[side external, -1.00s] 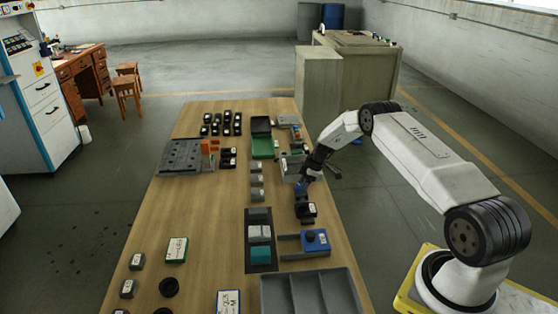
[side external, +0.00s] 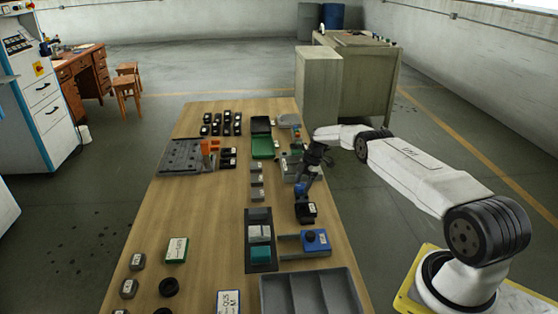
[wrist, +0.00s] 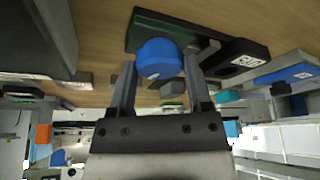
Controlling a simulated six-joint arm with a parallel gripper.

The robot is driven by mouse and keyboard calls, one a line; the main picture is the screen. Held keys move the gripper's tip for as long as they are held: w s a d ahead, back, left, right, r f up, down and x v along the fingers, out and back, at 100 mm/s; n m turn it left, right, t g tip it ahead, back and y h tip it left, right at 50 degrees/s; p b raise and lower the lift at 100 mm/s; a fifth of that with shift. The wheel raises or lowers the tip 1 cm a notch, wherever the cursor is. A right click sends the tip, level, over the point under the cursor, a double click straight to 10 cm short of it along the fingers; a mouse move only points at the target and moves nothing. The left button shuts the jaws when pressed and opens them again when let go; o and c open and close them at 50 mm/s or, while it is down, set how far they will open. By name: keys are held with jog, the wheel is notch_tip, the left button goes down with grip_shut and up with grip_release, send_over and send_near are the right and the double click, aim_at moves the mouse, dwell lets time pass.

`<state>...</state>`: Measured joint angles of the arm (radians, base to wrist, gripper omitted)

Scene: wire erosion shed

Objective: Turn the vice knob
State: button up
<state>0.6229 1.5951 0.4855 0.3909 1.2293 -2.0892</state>
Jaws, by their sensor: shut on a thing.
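The blue vice knob (wrist: 160,55) sits between the two grey fingers of my gripper (wrist: 159,65) in the wrist view. The fingers press on it from both sides, so my gripper is shut on it. The knob is on a dark green base (wrist: 140,22), part of which is hidden behind it. In the side view my gripper (side external: 302,187) is low over the right side of the table, tilted, with blue showing at its tip. The vice is largely hidden there.
A black labelled block (side external: 306,212) stands just in front of my gripper on the wooden table (side external: 205,235). A blue fixture (side external: 316,242) and a grey divided tray (side external: 310,295) lie nearer the camera. Grey blocks (side external: 257,180) stand to the left.

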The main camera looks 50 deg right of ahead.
dwell(0.5)
jog(key=o, duration=1.3)
jog(key=shift+r, duration=0.1)
jog(key=shift+v, duration=3.8)
jog(key=shift+d, duration=0.1)
